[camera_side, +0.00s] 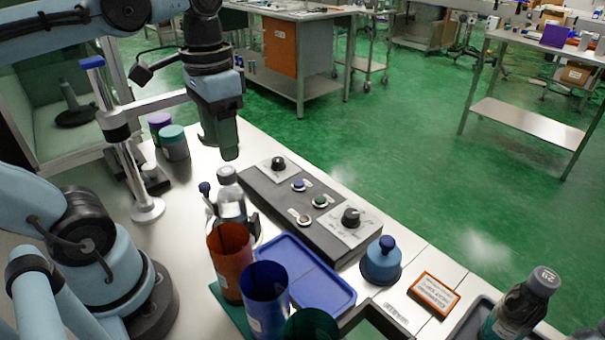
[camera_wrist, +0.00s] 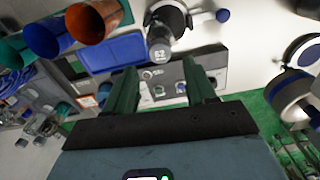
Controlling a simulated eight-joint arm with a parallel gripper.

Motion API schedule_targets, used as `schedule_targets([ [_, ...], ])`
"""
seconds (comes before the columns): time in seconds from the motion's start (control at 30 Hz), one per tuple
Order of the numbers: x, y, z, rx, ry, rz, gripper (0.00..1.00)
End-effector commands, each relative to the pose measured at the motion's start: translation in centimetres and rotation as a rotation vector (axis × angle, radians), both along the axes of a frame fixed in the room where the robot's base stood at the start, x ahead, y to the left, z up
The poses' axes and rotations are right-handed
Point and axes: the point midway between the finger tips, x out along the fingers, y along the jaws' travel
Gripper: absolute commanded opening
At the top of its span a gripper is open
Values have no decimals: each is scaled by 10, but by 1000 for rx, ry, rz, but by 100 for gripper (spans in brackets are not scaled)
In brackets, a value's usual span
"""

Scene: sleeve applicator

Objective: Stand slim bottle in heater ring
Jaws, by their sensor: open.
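A slim clear bottle (camera_side: 231,207) with a grey cap stands upright on the bench in the side view. In the wrist view, its numbered cap end (camera_wrist: 160,50) points toward the camera. The heater ring (camera_wrist: 183,14), a dark band with a blue-tipped lever, appears around the bottle's lower part. In the side view the ring (camera_side: 254,228) is mostly hidden behind the orange cup, so its seating cannot be told. My gripper (camera_side: 223,148) is open and empty above the bottle, apart from it. Its two green fingers (camera_wrist: 161,78) show in the wrist view.
An orange cup (camera_side: 229,262), a blue cup (camera_side: 264,300) and a blue tray (camera_side: 318,275) stand in front. A control box (camera_side: 325,212) with knobs lies right of the bottle. A second capped bottle (camera_side: 520,305) is at the lower right. Lidded jars (camera_side: 174,145) stand behind left.

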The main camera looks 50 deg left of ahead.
Motion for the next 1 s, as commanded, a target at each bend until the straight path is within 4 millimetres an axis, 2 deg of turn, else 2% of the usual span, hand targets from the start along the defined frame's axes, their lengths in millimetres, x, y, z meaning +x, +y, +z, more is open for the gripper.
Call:
schedule_targets([
  [0.5, 0, 0, -65, 0, -3, 1, 55],
  [0.7, 0, 0, -76, 0, -3, 1, 55],
  [1.0, 0, 0, -78, 0, -3, 1, 55],
])
